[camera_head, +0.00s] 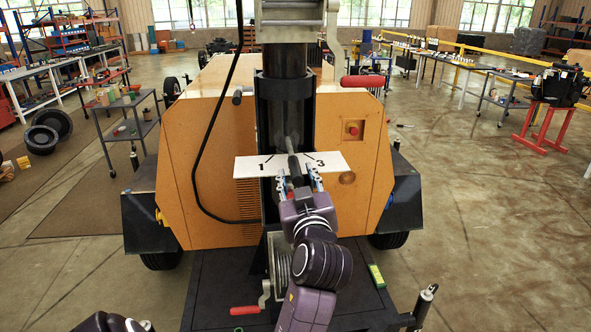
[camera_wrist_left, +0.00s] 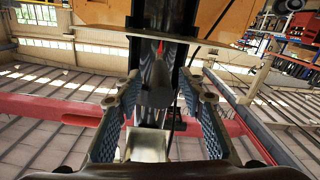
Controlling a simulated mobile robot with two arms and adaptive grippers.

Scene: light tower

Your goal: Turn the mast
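The mast (camera_head: 285,95) is a black upright column in front of the orange cabinet of the light tower. A white plate (camera_head: 250,165) marked 1 and 3 crosses it. A grey handle (camera_head: 292,157) stands out at the plate's middle. My left gripper (camera_head: 297,180) is just below the plate, at the handle. In the left wrist view my gripper (camera_wrist_left: 158,90) has its fingers apart, with the grey handle (camera_wrist_left: 157,90) between their tips and gaps visible on both sides. The handle's far end is partly hidden. My right gripper is not in view.
The orange cabinet (camera_head: 215,130) is close behind the plate, with a black cable (camera_head: 200,150) hanging at left. A red-handled crank (camera_head: 246,310) and a green-yellow box (camera_head: 376,275) are low in front. A red grip (camera_head: 362,81) sticks out at right. Open floor lies at right.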

